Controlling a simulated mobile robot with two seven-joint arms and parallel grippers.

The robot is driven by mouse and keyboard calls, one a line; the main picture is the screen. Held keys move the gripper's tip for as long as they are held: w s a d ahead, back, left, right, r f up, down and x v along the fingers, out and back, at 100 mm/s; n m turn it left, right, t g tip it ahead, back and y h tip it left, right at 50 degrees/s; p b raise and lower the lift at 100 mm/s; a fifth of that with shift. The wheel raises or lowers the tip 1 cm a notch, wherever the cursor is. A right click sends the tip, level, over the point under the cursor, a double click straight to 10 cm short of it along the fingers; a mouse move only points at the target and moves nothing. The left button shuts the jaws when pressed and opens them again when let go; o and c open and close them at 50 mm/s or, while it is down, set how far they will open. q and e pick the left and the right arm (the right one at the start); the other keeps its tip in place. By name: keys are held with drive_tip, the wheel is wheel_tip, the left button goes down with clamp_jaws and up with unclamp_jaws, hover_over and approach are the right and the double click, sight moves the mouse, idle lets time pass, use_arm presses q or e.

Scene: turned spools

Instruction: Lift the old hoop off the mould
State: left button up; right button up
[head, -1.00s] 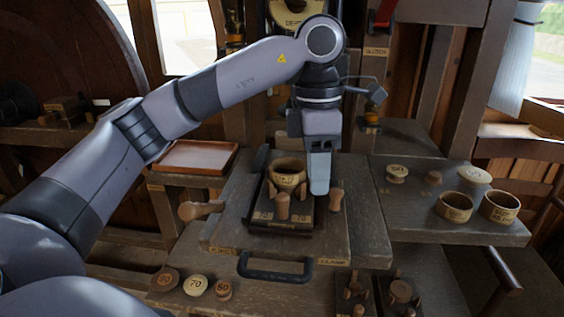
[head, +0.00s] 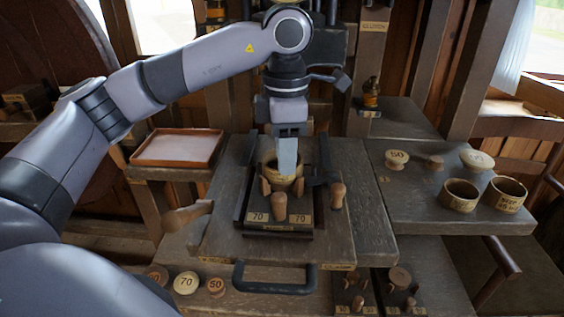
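The wooden hoop (head: 267,168) sits in the mould (head: 257,222), a dark block marked 70 on the middle bench. Small turned wooden pieces stand close around the hoop. My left gripper (head: 287,172) points down at the hoop, and its pale fingers overlap the hoop's right part in the head view. The fingers line up one behind the other, so I cannot tell their gap or whether they touch the hoop. The inside of the hoop is mostly hidden. My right gripper is out of view.
Two wooden rings (head: 460,195) (head: 505,194) and several spool pieces stand on the right shelf (head: 410,218). A shallow tray (head: 178,148) is at the back left. Wooden handles flank the mould, and a dark bar handle (head: 275,288) is in front. Numbered discs (head: 186,283) lie front left.

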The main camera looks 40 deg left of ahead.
use_arm(q)
drive_tip(key=shift+a+f, duration=0.15)
drive_tip(key=shift+f, duration=1.4)
clamp_jaws()
drive_tip(key=shift+r, duration=0.15)
